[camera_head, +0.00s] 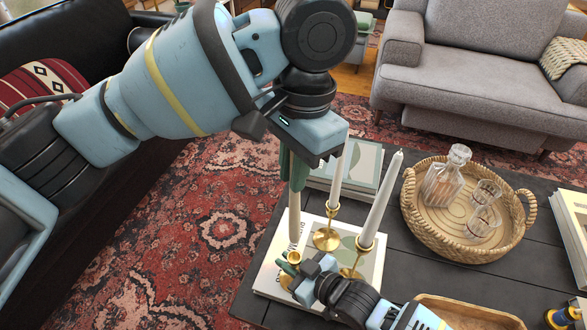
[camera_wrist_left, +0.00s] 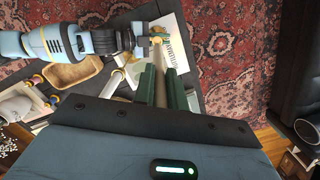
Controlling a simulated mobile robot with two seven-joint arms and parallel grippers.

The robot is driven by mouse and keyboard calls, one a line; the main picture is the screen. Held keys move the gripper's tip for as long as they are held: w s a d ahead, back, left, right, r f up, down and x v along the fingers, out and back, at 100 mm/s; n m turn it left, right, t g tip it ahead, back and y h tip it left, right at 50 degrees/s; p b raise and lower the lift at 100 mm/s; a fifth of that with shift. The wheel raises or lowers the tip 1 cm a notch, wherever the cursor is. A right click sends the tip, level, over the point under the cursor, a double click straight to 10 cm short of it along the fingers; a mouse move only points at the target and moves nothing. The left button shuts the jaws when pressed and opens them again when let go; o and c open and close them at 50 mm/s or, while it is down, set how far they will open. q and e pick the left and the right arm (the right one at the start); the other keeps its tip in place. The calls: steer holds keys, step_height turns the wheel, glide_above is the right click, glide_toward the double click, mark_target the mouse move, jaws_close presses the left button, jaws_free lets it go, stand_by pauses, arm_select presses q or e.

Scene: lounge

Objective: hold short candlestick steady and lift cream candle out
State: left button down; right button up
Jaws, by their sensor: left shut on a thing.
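The cream candle (camera_head: 294,218) stands upright above the short brass candlestick (camera_head: 294,258). Its lower end is at the candlestick's cup; I cannot tell whether it is inside. My left gripper (camera_head: 293,165) comes from above and is shut on the candle's upper part. In the left wrist view the candle (camera_wrist_left: 160,88) runs between the green fingers. My right gripper (camera_head: 291,268) is low at the short candlestick, with its fingers at the stem. The gripper hides part of the candlestick, and its grip is unclear.
Two brass candlesticks with white candles (camera_head: 337,182) (camera_head: 381,200) stand close on the right. A white book (camera_head: 270,272) lies under the candlesticks. A wicker tray (camera_head: 412,215) holds a decanter (camera_head: 443,182) and glasses. A wooden tray (camera_head: 470,306) lies at the front.

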steer(key=o, duration=0.5)
steer(key=shift+d, duration=0.1)
steer(key=v, duration=1.2)
